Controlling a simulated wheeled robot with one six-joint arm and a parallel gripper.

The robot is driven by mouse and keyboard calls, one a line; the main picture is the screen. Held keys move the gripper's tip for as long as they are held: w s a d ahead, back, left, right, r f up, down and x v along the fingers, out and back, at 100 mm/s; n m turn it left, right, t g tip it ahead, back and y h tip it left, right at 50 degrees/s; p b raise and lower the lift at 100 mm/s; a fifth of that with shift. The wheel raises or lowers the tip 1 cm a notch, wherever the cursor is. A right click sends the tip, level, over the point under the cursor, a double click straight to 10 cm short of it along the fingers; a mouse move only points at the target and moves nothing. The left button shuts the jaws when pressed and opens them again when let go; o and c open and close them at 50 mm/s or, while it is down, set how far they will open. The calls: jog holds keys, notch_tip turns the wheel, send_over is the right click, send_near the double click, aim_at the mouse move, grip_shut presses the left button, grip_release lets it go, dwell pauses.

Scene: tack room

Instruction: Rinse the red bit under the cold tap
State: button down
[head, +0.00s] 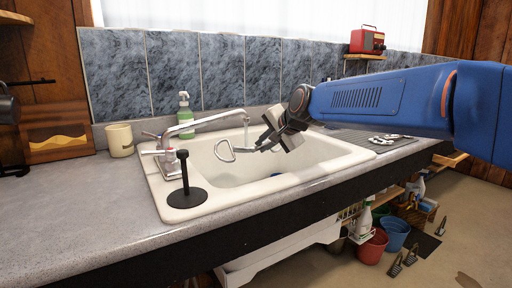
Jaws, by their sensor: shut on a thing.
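My gripper (264,142) is over the white sink (165,205), to the right of the tap spout. It is shut on a bit, whose pale metal ring (225,151) sticks out to the left over the basin. The rest of the bit is mostly hidden by the jaws, and I cannot make out any red on it. The chrome tap (205,120) stands at the sink's left side, with its long spout reaching right to just above the bit. A thin pale streak under the spout end looks like running water.
A green soap bottle (184,108) and cream mug (120,140) are behind and left. The left counter front is clear.

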jog(key=shift+w+d, duration=0.25)
jog(key=shift+w, duration=1.05)
jog(key=shift+s+d, duration=0.55)
jog(key=shift+s, duration=0.2)
jog(key=shift+s+d, duration=0.5)
jog(key=shift+s, duration=0.25)
dwell(1.0)
jog(key=shift+w+a, duration=0.55)
jog(key=shift+w, duration=0.2)
dwell(0.6)
jog(key=s+d, duration=0.2)
jog(key=d, duration=0.7)
jog(key=shift+d, duration=0.4)
dwell(0.5)
